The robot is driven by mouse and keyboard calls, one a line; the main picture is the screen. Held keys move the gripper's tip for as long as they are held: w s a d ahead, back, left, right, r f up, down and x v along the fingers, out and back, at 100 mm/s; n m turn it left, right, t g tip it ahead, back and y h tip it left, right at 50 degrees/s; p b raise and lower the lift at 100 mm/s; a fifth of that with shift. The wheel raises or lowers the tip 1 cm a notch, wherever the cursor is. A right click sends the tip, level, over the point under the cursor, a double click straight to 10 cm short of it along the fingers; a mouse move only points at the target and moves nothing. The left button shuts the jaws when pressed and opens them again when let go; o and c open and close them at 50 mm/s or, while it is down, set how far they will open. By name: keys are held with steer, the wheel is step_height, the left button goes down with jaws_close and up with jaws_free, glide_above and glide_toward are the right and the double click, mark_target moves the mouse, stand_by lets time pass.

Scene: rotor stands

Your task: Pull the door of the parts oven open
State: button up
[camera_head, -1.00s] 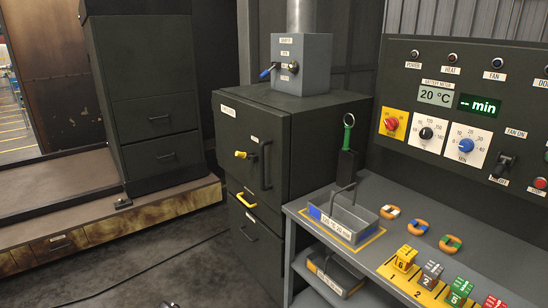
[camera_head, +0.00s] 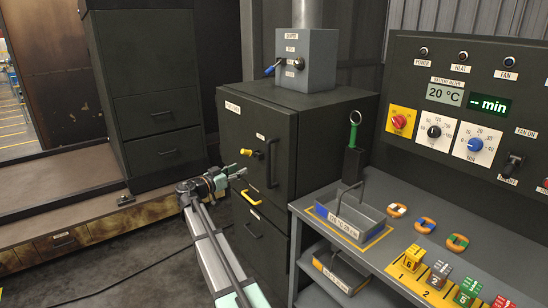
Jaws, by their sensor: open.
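The parts oven (camera_head: 300,140) is the dark cabinet in the middle, its door (camera_head: 238,136) facing left toward the front. The door looks closed.
A grey shelf bench (camera_head: 372,270) with a metal tray (camera_head: 345,218) stands close at the right, below a control panel (camera_head: 455,110). Open floor (camera_head: 120,265) lies to the left.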

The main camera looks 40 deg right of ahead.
mark_target(267, 157)
steer(key=w+d+p, duration=0.1)
steer(key=d, duration=0.4)
steer(key=d+p, duration=0.2)
steer(key=d, duration=0.4)
steer(key=w+d+p, duration=0.1)
steer(key=d+p, duration=0.1)
steer(key=d, duration=0.4)
steer(key=shift+w+d+f, duration=0.1)
steer(key=shift+w, duration=0.25)
steer(key=shift+c, duration=0.3)
jaws_close()
